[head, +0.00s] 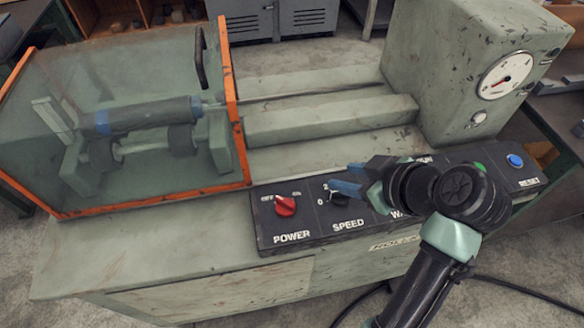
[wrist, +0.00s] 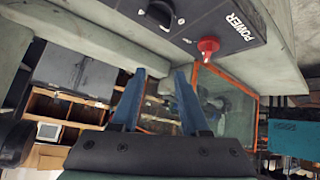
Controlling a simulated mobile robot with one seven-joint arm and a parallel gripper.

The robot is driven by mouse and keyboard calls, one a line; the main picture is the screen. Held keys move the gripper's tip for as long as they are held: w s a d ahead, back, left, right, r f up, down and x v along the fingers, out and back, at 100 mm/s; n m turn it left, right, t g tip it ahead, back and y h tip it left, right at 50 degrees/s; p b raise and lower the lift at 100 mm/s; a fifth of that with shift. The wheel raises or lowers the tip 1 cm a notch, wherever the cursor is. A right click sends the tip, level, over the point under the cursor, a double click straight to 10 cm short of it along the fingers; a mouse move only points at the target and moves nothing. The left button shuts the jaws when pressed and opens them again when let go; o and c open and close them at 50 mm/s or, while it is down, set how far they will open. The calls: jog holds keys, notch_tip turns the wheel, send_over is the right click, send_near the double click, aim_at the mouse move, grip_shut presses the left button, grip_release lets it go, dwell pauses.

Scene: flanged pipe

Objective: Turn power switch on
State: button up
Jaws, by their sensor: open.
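The power switch is a red knob (head: 285,205) above the word POWER, at the left end of the black control panel (head: 265,232). In the wrist view the red knob (wrist: 208,46) shows at the upper right, beside the word POWER. My gripper (head: 340,180) is open and empty, with its blue fingers pointing left, over the panel near the black speed knob (head: 337,198). In the wrist view the two blue fingers of my gripper (wrist: 158,78) stand apart, and the red knob is beyond them, not between them. The knob's exact setting is too small to read.
A clear guard with an orange frame (head: 237,120) encloses rollers left of the panel. Green (head: 480,167) and blue (head: 515,161) buttons sit at the panel's right end. A gauge housing (head: 430,80) stands behind. My arm hides the panel's middle labels.

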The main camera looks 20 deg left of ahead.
aim_at(285, 201)
jog(key=s+n+g+y+p, duration=0.1)
jog(key=s+n+g+p, duration=0.15)
jog(key=s, duration=0.25)
jog(key=shift+g, duration=0.45)
jog(key=x, duration=0.8)
jog(key=p+x, duration=0.1)
jog(key=x, duration=0.4)
jog(key=shift+s+a+r, duration=0.2)
jog(key=shift+a+r, duration=0.15)
jog(key=shift+a, duration=0.05)
grip_shut()
